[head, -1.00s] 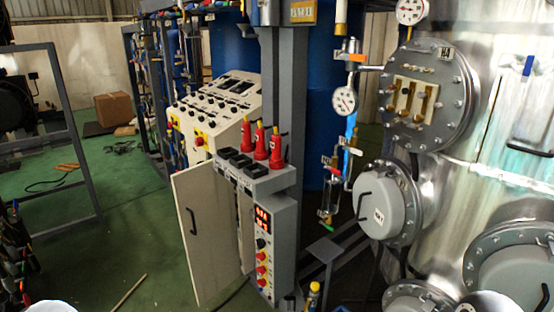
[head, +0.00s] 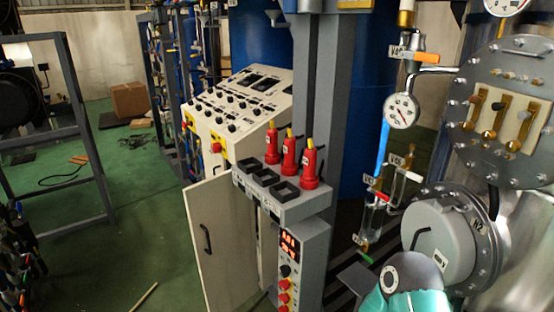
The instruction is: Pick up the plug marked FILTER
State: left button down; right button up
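Three red plugs with yellow tops stand upright in a row at the back of a grey box's top. They are the left plug (head: 272,143), the middle plug (head: 289,153) and the right plug (head: 309,169). Their markings are too small to read, so I cannot tell which one is marked FILTER. Several black square sockets (head: 265,177) sit in front of them on the grey box (head: 318,201). A teal and grey part of my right arm shows at the bottom right, well apart from the plugs. Neither gripper is in view.
A cream control console (head: 246,97) stands behind the box, with an open cabinet door (head: 222,240) in front. A grey column (head: 340,105) rises close behind the plugs. A pressure gauge (head: 401,111) with glass piping and a steel vessel (head: 445,235) are on the right. Green floor lies left.

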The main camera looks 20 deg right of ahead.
aim_at(310, 157)
jog(key=z, duration=0.1)
jog(key=i, duration=0.9)
jog(key=z, duration=0.6)
